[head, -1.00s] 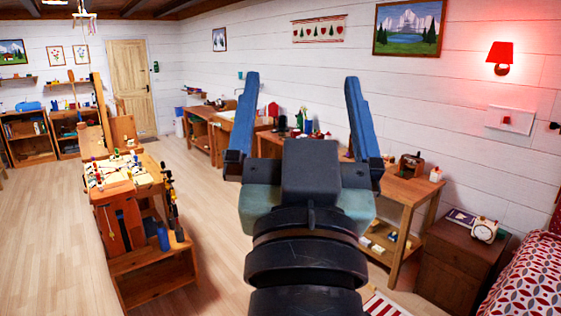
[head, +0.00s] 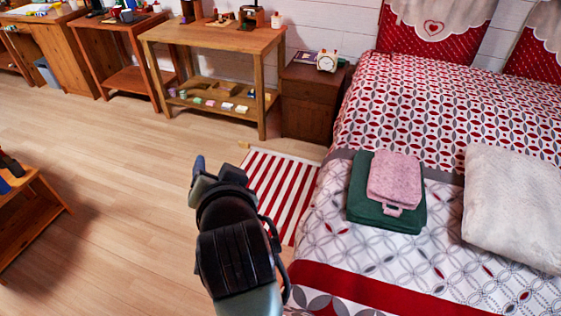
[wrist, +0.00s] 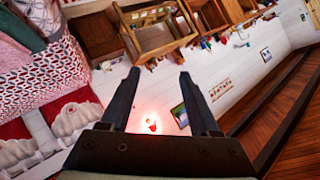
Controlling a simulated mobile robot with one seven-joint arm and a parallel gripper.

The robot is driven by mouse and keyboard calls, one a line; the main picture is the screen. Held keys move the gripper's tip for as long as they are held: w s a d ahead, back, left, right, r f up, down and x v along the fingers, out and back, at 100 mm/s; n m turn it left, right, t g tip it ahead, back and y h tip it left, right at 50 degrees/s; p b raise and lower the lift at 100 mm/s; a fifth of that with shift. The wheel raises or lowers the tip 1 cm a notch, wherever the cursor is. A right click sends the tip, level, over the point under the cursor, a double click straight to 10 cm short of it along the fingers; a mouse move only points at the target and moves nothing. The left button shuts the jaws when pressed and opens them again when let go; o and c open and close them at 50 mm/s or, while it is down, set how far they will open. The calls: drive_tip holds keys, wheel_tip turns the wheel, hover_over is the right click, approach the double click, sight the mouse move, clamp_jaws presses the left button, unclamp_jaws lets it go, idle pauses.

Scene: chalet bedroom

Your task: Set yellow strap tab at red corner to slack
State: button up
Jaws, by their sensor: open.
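I cannot make out a yellow strap tab or its red corner for certain in either view. A small yellowish thing (head: 243,145) lies on the floor by the far left end of the striped rug; it is too small to identify. My gripper (wrist: 157,76) is open and empty, with two dark fingers apart in the wrist view. In the head view only a blue finger (head: 198,164) shows past my wrist, above the floor left of the rug. The wrist view is turned over and looks toward the wall and the lit lamp (wrist: 152,125).
The bed (head: 425,95) fills the right, with a green folded cloth (head: 365,210), a pink towel (head: 395,178) and a pale pillow (head: 515,205). A nightstand (head: 308,105), wooden shelf table (head: 215,38) and striped rug (head: 285,185) lie ahead.

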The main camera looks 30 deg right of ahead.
drive_tip(key=s+d+f+m+g+b, duration=0.1)
drive_tip(key=s+f+m+g+b, duration=0.15)
drive_tip(key=f, duration=0.85)
drive_tip(key=s+d+f+m+g+b, duration=0.2)
drive_tip(key=s+f+g, duration=0.15)
drive_tip(key=f, duration=0.75)
drive_tip(key=s+a+f+m+g+y+b, duration=0.3)
drive_tip(key=s+f+m+g+b, duration=0.3)
drive_tip(key=s+f, duration=1.25)
drive_tip(key=shift+n+g, duration=0.3)
drive_tip(key=shift+n, duration=0.25)
drive_tip(key=f+b, duration=0.1)
drive_tip(key=f, duration=0.3)
drive_tip(key=w+f+b, duration=0.1)
drive_tip(key=f, duration=0.4)
drive_tip(key=w+f+b, duration=0.1)
drive_tip(key=f, duration=0.3)
drive_tip(key=shift+w+f, duration=0.1)
drive_tip(key=shift+f, duration=0.3)
clamp_jaws()
